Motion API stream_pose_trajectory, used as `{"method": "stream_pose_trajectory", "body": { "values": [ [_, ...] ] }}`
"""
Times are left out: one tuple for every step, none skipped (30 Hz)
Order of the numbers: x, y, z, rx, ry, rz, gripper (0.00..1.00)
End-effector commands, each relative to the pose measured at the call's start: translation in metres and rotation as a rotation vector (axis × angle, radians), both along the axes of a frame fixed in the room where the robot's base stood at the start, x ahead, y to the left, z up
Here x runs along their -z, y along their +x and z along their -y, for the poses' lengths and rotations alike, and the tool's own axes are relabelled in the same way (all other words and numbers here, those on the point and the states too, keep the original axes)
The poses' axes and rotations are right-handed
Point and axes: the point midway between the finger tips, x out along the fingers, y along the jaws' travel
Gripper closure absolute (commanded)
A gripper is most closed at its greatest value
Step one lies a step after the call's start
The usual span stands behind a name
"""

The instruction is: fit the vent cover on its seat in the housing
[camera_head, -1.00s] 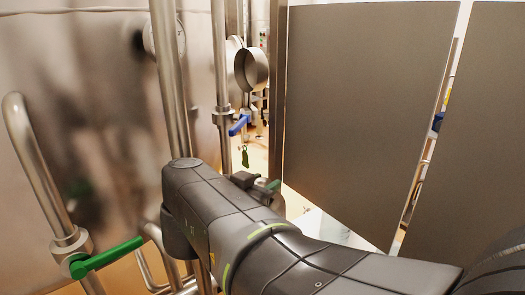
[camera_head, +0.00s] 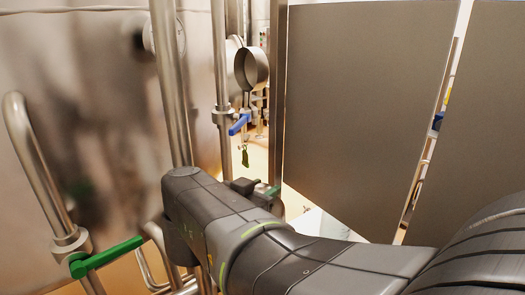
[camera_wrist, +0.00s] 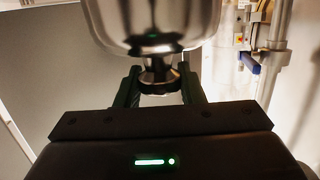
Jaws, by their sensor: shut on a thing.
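In the wrist view, the vent cover (camera_wrist: 155,25) is a shiny, rounded metal piece above my gripper, cut off by the top edge. A short dark neck and knob (camera_wrist: 158,74) hang from its underside. My gripper (camera_wrist: 160,88) is shut on this knob, with one dark finger on each side. In the head view, my dark grey arm crosses the bottom of the picture; my gripper's fingers cannot be made out there. A round open metal cup (camera_head: 254,67) shows near the pipes; I cannot tell if it is the seat or another fitting.
Vertical steel pipes (camera_head: 172,85) stand left of centre, with a blue valve handle (camera_head: 239,124) beside them. A green handle (camera_head: 106,257) juts out at lower left. A large grey panel (camera_head: 365,110) fills the right. A narrow gap lies between pipes and panel.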

Motion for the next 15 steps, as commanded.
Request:
{"method": "stream_pose_trajectory", "body": {
  "values": [
    [-0.0006,0.0002,0.0000,0.000,0.000,0.001,1.00],
    [-0.0007,0.0002,0.0000,0.000,-0.001,0.001,1.00],
    [-0.0007,0.0002,0.0000,0.000,-0.001,0.001,1.00],
    [-0.0007,0.0002,0.0000,0.000,-0.001,0.001,0.63],
    [-0.0007,0.0002,0.0000,0.000,-0.001,0.001,0.57],
    [-0.0007,0.0002,0.0000,0.000,-0.001,0.001,0.49],
    [-0.0007,0.0002,0.0000,0.000,-0.001,0.001,0.43],
    [-0.0006,0.0002,0.0000,0.000,-0.001,0.001,0.40],
    [-0.0006,0.0002,0.0000,0.000,-0.001,0.001,0.40],
    [-0.0005,0.0001,0.0001,0.000,-0.001,0.001,0.40],
    [-0.0005,0.0001,0.0000,0.000,-0.001,0.001,0.40],
    [-0.0005,0.0001,0.0000,0.000,-0.001,0.001,0.40],
    [-0.0005,0.0002,0.0001,0.000,-0.001,0.001,0.40],
    [-0.0004,0.0002,0.0001,0.000,-0.001,0.001,0.40],
    [0.0002,0.0000,0.0000,0.000,-0.001,-0.001,0.40]
  ]
}}
